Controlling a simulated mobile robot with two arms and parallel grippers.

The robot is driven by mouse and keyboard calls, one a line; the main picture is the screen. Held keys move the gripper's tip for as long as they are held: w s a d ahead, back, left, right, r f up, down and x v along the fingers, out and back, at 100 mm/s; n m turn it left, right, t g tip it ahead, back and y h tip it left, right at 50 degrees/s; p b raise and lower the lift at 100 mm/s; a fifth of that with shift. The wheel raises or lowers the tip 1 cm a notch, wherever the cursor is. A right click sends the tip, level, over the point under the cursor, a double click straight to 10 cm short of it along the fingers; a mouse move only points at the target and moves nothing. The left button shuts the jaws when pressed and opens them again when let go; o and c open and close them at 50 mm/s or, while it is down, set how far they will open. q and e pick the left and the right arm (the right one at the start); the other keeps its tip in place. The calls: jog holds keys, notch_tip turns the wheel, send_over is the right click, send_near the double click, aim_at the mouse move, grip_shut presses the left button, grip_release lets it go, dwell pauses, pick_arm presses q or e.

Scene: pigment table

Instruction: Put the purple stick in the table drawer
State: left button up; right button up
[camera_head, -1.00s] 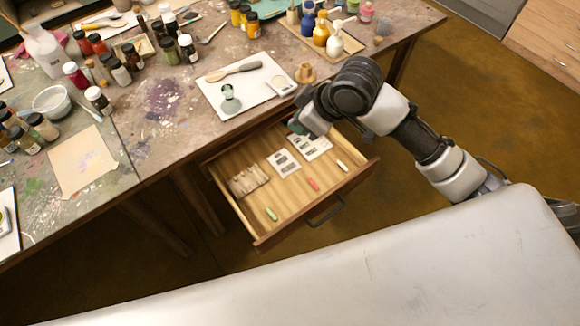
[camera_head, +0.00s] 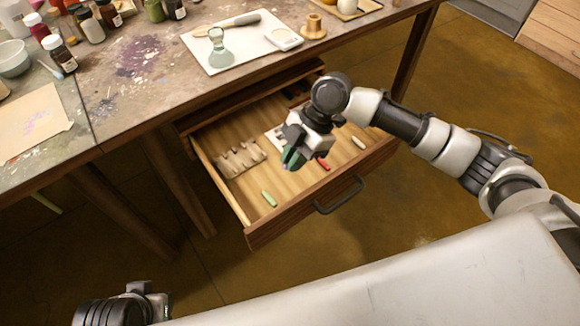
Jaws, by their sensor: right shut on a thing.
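The table drawer (camera_head: 281,228) is pulled out below the table's front edge. My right gripper (camera_head: 290,162) is over the middle of the drawer, its green-tipped fingers pointing down. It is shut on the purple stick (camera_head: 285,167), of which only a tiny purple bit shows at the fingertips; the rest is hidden. I cannot tell whether the stick touches the drawer floor. My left gripper (camera_head: 150,300) is low at the bottom left, partly cut off, and its fingers do not show clearly.
In the drawer lie a green stick (camera_head: 269,198), a red stick (camera_head: 323,163), a white stick (camera_head: 358,143) and a pale slotted holder (camera_head: 240,158). The drawer's front left floor is mostly clear. A white board (camera_head: 200,52) with a glass muller (camera_head: 217,50) is on the tabletop above.

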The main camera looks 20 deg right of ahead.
jog(key=shift+f, duration=0.95)
notch_tip(320, 180, down, 5)
jog(key=shift+r+b, duration=0.1)
jog(key=shift+b, duration=0.7)
jog(key=o, duration=0.6)
